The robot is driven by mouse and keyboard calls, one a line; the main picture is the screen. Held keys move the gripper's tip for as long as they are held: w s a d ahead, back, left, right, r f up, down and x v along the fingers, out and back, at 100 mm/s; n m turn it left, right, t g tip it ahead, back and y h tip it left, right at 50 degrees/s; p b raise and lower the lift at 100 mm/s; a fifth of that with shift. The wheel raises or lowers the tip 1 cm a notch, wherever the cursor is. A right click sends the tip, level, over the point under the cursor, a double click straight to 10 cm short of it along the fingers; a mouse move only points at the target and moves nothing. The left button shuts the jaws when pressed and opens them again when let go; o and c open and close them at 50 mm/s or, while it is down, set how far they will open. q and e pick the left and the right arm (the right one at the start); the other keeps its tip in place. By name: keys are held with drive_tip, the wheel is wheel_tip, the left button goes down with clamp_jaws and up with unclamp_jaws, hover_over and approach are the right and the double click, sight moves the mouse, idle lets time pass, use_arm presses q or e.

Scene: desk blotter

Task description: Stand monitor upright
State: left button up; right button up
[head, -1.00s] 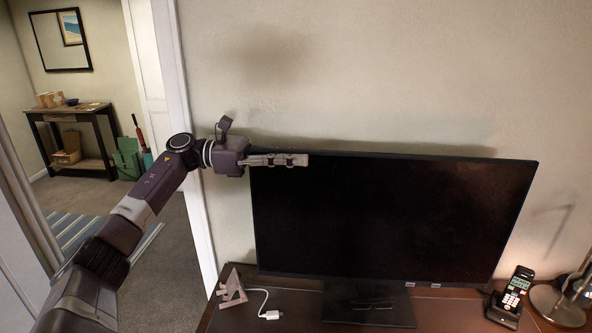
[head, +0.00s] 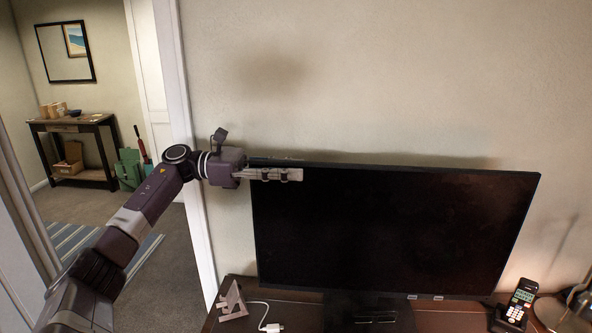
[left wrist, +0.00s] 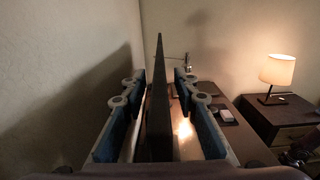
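The black monitor (head: 390,235) stands upright on its stand (head: 368,312) on the desk, its dark screen facing me in the head view. My left gripper (head: 301,168) is at the monitor's top left corner, one finger in front of the screen and the other behind the top edge. In the left wrist view the monitor (left wrist: 159,110) shows edge-on between the open fingers of my left gripper (left wrist: 158,84). A gap shows on each side of it, so the fingers look apart from the panel. My right gripper is in neither view.
On the desk (head: 283,296), a small wooden stand (head: 232,302) and a white cable (head: 266,315) lie left of the monitor. A phone in its dock (head: 518,300) stands at the right. The wall (head: 400,80) is close behind. A lit lamp (left wrist: 278,72) shows in the wrist view.

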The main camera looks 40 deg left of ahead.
use_arm(q)
drive_tip(key=v, duration=1.1)
drive_tip(key=shift+d, duration=0.15)
